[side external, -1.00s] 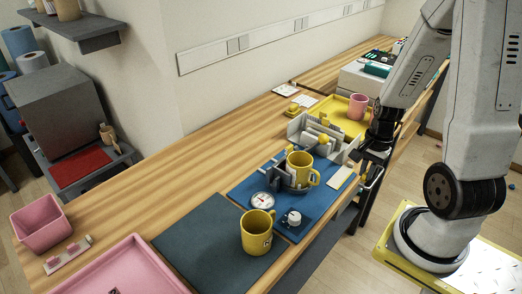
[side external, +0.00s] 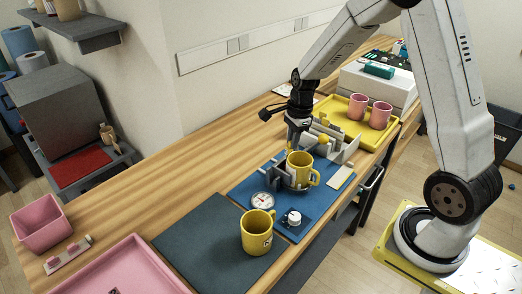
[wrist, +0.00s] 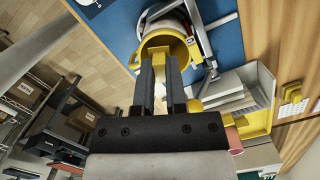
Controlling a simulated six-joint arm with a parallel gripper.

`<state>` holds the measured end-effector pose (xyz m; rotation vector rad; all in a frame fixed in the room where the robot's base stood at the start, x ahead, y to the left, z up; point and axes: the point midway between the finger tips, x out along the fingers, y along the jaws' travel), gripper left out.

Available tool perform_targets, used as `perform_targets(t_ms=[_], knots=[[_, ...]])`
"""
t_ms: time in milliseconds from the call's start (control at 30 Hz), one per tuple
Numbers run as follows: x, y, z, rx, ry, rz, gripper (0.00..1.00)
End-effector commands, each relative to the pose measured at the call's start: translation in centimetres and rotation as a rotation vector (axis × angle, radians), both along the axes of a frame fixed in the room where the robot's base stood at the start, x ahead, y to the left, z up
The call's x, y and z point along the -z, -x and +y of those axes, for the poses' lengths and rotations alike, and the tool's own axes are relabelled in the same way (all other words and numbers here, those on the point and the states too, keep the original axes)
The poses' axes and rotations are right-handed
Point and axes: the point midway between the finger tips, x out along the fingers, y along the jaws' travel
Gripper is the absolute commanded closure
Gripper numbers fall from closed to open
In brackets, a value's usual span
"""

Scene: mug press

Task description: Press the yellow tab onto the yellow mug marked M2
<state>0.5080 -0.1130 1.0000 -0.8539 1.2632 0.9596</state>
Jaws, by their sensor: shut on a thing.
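A yellow mug (side external: 299,166) stands upright in a grey fixture (side external: 283,186) on the blue mat; its open top shows in the wrist view (wrist: 152,46). A second yellow mug (side external: 255,236) with a small dark-lettered label stands on the dark mat. I cannot read a mark on either mug. My gripper (side external: 296,143) is just behind and above the mug in the fixture. In the wrist view its fingers (wrist: 159,66) are shut on a yellow tab (wrist: 158,58), seen against the mug's opening. I cannot tell whether the tab touches the mug.
A grey rack (side external: 345,150) with yellow pieces stands right behind the fixture. A round dial (side external: 262,201) and a white knob (side external: 292,218) lie in front. A yellow tray (side external: 343,108) with two pink mugs (side external: 380,115) is farther back. The wooden bench left of the blue mat is clear.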

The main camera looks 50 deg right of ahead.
Motion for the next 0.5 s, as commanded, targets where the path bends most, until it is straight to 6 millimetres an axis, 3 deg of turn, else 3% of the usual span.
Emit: perform_targets(t_ms=[500], knots=[[0.59, -0.26, 0.19, 0.007, -0.002, 0.001, 1.00]])
